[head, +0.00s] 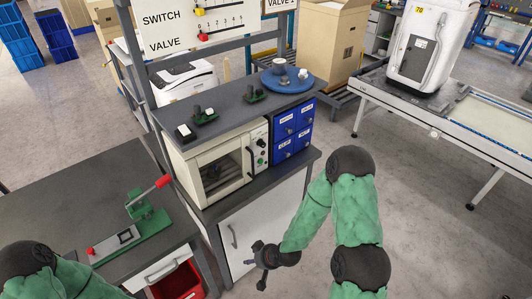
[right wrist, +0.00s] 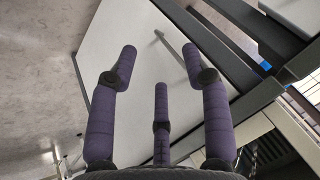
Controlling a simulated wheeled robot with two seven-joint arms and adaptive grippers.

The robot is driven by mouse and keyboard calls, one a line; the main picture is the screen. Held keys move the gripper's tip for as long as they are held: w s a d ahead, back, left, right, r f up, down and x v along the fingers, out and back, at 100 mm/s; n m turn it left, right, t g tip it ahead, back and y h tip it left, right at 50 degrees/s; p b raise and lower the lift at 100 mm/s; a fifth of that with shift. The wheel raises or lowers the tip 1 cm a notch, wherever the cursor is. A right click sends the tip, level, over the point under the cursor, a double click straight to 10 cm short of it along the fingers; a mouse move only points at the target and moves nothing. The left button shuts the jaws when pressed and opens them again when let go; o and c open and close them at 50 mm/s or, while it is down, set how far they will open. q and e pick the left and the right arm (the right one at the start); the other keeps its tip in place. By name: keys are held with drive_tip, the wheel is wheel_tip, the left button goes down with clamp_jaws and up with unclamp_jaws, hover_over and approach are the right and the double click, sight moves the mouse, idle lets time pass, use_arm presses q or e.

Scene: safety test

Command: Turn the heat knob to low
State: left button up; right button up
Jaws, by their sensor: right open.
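The beige oven (head: 215,165) sits on the cabinet shelf, with a dark window and a vertical handle. Its narrow control panel (head: 261,146) on the right side carries small dark and green controls. Their labels are too small to read, so I cannot tell which is the heat knob. My right gripper (head: 260,266) is low in front of the cabinet, below the oven and apart from the panel. Its fingers are spread and empty in the right wrist view (right wrist: 159,62). My left arm shows at the lower left, but its gripper is out of view.
Blue drawers (head: 292,133) stand right of the panel. A white cabinet door (head: 262,222) with a handle is below the oven and fills much of the wrist view (right wrist: 150,40). A bench with a red-handled press (head: 130,235) is at left. Open floor lies at right.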

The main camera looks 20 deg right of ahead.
drive_tip(key=w+d+r+n+t+b, duration=0.2)
drive_tip(key=w+d+r+t, duration=0.25)
drive_tip(key=w+d, duration=0.4)
drive_tip(key=n+t+y+b, duration=0.1)
drive_tip(key=n+t+b, duration=0.5)
drive_tip(key=n+t, duration=0.3)
approach(264, 146)
drive_tip(key=shift+n+g, duration=0.6)
drive_tip(key=shift+g, duration=0.15)
drive_tip(key=b+x, duration=0.1)
drive_tip(key=x, duration=0.1)
drive_tip(key=r+b+x, duration=0.1)
drive_tip(key=x, duration=0.5)
drive_tip(key=shift+w+r+b, duration=0.2)
drive_tip(key=shift+r+b, duration=0.05)
drive_tip(key=shift+b, duration=0.15)
clamp_jaws()
